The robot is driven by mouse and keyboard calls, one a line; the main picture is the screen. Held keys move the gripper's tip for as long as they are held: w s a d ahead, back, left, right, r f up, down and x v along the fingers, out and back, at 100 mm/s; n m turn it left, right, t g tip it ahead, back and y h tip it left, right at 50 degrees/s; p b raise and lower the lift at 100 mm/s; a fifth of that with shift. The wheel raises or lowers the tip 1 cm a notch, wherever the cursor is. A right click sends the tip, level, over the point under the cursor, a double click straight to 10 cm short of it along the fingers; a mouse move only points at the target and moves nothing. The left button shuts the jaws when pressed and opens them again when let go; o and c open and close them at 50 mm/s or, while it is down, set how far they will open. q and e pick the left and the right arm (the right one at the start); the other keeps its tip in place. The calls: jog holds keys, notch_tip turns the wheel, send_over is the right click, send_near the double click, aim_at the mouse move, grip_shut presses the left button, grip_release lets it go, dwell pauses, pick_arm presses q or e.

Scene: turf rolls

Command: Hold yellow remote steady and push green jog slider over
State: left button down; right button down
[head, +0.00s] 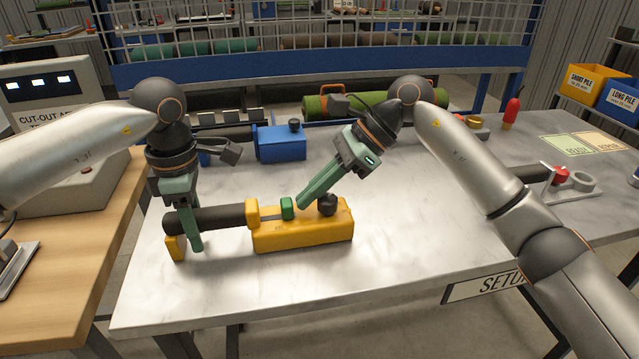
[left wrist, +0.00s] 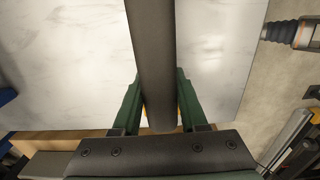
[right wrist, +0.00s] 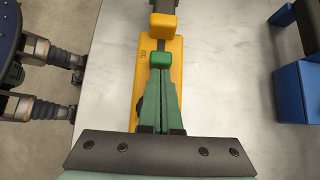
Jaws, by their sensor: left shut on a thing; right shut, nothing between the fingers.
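The yellow remote (head: 304,230) lies on the metal table, with a black grip (head: 218,218) at its left and a black knob (head: 327,204) on top. Its green jog slider (head: 287,208) sits at the box's left part, near the grip; it also shows in the right wrist view (right wrist: 160,60). My left gripper (head: 191,240) is shut around the black grip, which runs between its fingers in the left wrist view (left wrist: 156,60). My right gripper (head: 303,203) is shut and empty, its fingertips just right of the slider. Whether they touch it is unclear.
A blue remote (head: 281,143) lies behind on the table. A green roll (head: 345,104) lies at the back. A red-topped holder (head: 562,174) and coloured cards (head: 568,147) are at the right. The table front is clear.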

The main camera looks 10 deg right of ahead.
aim_at(285, 203)
pick_arm(q)
jog(key=shift+f, duration=0.2)
pick_arm(e)
jog(key=shift+a, duration=1.55)
pick_arm(q)
jog(key=shift+s+d, duration=0.1)
jog(key=shift+d, duration=0.1)
pick_arm(e)
jog(key=shift+s+a, duration=0.1)
jog(key=shift+a, duration=0.05)
dwell(0.6)
pick_arm(q)
jog(key=shift+a, duration=0.1)
pick_arm(e)
jog(key=v, duration=1)
jog(key=shift+d, duration=0.2)
